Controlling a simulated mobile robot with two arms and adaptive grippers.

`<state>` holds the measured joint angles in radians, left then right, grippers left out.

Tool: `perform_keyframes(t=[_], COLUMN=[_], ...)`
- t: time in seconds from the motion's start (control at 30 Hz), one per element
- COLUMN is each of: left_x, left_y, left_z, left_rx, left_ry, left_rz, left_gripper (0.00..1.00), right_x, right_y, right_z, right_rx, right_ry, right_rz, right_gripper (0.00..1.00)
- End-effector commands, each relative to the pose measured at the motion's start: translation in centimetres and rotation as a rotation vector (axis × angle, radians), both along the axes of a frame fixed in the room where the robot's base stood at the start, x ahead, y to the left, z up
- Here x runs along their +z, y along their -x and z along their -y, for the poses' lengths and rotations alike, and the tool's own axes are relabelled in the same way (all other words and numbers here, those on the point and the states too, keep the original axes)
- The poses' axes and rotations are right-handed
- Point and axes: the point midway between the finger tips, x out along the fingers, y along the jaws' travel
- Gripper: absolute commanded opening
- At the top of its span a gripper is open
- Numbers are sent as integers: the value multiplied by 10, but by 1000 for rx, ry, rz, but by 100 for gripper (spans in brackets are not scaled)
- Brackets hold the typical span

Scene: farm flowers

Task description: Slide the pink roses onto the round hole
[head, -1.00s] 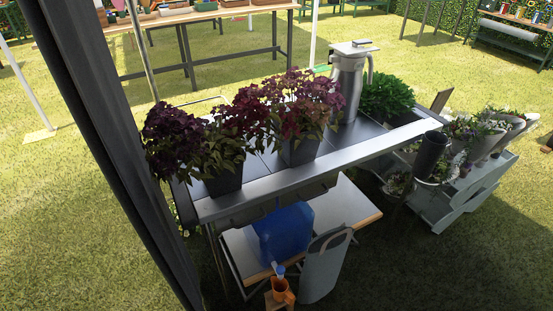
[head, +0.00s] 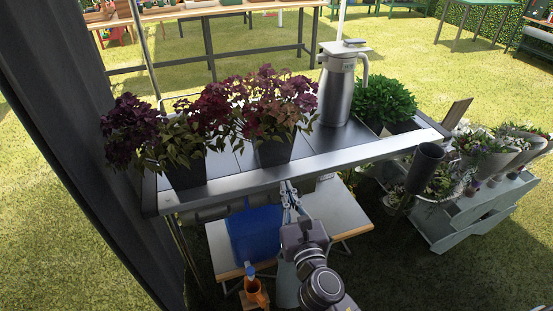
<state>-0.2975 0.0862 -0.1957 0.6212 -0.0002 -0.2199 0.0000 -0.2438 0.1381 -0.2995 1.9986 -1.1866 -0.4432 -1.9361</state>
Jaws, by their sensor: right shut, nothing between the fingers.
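A pot of pinkish-purple flowers (head: 270,105) stands upright on the metal-edged table (head: 320,161). A darker purple pot of flowers (head: 130,130) stands to its left. I cannot tell whether either is the pink roses, and I cannot make out a round hole. My right gripper (head: 288,190) comes up from below, with its fingers at the table's front edge, below and in front of the pinkish-purple pot. It is shut and empty. I cannot tell whether it touches the edge. My left gripper is not in view.
A steel jug (head: 338,88) and a leafy green plant (head: 383,102) stand on the table's right half. A dark cylindrical pot (head: 425,168) and a flower stand (head: 487,212) are at right. A dark post (head: 70,110) rises at left.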

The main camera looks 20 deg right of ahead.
Motion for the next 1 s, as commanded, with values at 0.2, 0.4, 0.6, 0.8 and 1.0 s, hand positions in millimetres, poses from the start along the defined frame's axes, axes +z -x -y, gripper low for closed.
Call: perform_keyframes(t=[0.2,0.4,0.6,0.8,1.0], left_x=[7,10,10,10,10], left_y=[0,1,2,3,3], left_z=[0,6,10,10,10], left_rx=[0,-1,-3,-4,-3], left_ry=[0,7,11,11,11], left_rz=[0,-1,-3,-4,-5], left_gripper=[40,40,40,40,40], right_x=[2,2,0,0,0], right_y=[-46,-87,-114,-124,-124], right_z=[4,8,10,11,11], right_rx=[-1,-2,-1,1,0], right_ry=[-2,-5,-5,-5,-5], right_rz=[1,0,-1,-1,-2], right_gripper=[0,0,0,0,0])
